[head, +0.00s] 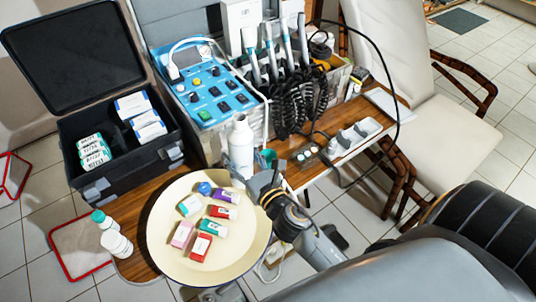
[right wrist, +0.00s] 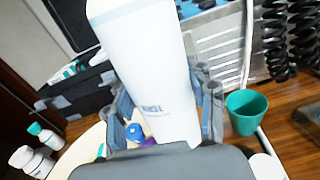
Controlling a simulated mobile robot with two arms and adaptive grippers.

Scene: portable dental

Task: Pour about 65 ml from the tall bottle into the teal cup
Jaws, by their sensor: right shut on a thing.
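The tall bottle (head: 240,146) is white and stands about upright between the round tray and the blue unit in the head view. It fills the middle of the right wrist view (right wrist: 148,70). My right gripper (head: 262,184) is shut on it, with a finger on each side in the right wrist view (right wrist: 168,112). I cannot tell whether its base touches the table. The teal cup (head: 266,157) is just right of the bottle, partly hidden by my right gripper. It stands upright and apart from the bottle in the right wrist view (right wrist: 246,113). My left gripper is not in view.
A blue dental unit (head: 207,92) with coiled black hoses (head: 298,105) stands behind the cup. A black case (head: 120,165) is at left. Two white bottles (head: 116,244) stand at the table's left.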

